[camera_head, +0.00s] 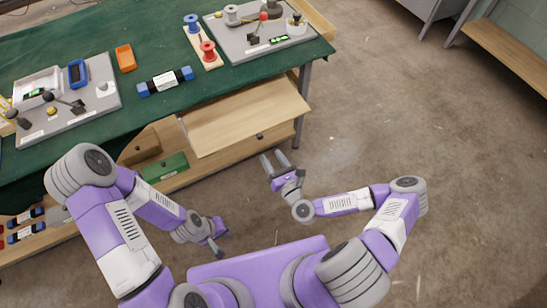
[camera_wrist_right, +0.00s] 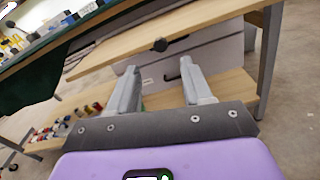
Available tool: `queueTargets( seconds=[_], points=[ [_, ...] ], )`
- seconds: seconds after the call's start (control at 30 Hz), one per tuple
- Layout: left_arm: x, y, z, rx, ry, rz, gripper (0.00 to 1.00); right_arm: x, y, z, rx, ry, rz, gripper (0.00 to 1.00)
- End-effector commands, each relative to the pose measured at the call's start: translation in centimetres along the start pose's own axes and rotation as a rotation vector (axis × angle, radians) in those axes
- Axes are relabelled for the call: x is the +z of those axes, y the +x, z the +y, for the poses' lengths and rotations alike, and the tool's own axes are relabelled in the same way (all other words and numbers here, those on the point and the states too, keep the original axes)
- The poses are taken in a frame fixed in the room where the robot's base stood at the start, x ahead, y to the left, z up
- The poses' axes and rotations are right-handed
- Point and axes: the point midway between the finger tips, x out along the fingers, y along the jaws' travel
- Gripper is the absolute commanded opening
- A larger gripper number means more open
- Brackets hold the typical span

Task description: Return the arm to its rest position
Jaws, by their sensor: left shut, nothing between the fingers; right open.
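My right gripper (camera_head: 273,161) is open and empty, held over the floor in front of the bench's lower drawer. Its two grey fingers stand apart in the right wrist view (camera_wrist_right: 158,75), with nothing between them. My left gripper (camera_head: 217,250) hangs low near my body, shut and seen from above, with nothing visible in it. Both arms are bent and clear of the bench top (camera_head: 215,105), which is covered with a green cloth.
A wooden drawer (camera_head: 245,113) projects below. Open floor (camera_head: 430,130) lies right.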

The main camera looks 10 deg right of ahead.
Motion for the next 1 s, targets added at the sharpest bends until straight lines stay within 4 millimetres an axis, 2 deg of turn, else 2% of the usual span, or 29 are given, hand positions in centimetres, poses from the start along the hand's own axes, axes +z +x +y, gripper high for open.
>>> queueTargets(
  seconds=[0.33, 0.47, 0.57, 0.73, 0.87, 1.0],
  points=[
    [0.0, 0.0, 0.0, 0.000, 0.000, 0.000, 0.00, 0.0, 0.0, -0.1, -0.001, -0.002, 0.001, 0.50],
    [0.0, -0.2, 0.1, 0.000, 0.000, 0.000, 0.00, -0.8, -0.1, 1.2, 0.051, -0.084, 0.051, 0.50],
    [0.0, -0.7, 0.3, 0.000, 0.000, 0.000, 0.00, -2.5, -0.7, 3.6, 0.171, -0.268, 0.150, 0.50],
    [0.1, -1.6, 0.6, 0.000, 0.000, 0.000, 0.00, -6.7, -3.9, 7.6, 0.501, -0.738, 0.337, 0.50],
    [0.1, -2.3, 0.9, 0.000, 0.000, 0.000, 0.00, -9.1, -7.2, 8.6, 0.786, -1.093, 0.418, 0.50],
    [0.1, -3.1, 1.1, 0.000, 0.000, 0.000, 0.00, -10.2, -10.7, 8.0, 1.103, -1.437, 0.445, 0.50]
  ],
)
